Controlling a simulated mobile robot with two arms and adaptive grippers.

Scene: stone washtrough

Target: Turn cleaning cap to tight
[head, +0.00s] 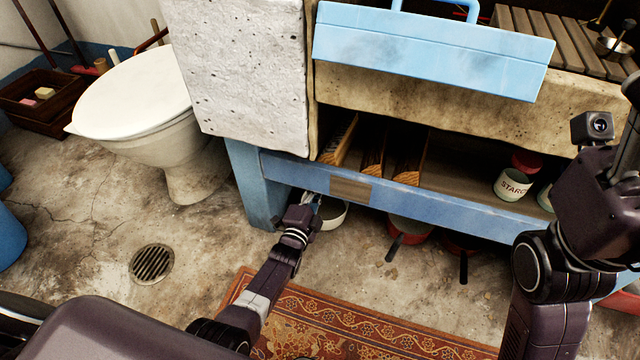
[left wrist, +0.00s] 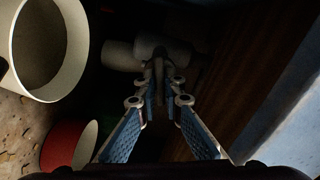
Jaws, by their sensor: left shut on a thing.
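My left gripper (head: 312,197) reaches under the blue beam of the trough stand in the head view. In the left wrist view my left gripper (left wrist: 159,84) has its fingertips closed on a thin dark grey tab, which looks like part of the cleaning cap (left wrist: 158,70). Pale grey rounded pipe-like parts (left wrist: 150,50) lie just behind it in deep shadow. The cap's marking and how far it is turned cannot be made out. In the head view the cap is hidden by the beam. My right arm is raised at the right edge, its fingers largely cut off.
The blue beam (head: 420,195) runs just above my left gripper. A white bowl (head: 332,214) stands close beside it; a pale round vessel (left wrist: 50,45) and a red one (left wrist: 70,145) show at left in the wrist view. A red pan (head: 408,231) is under the shelf.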

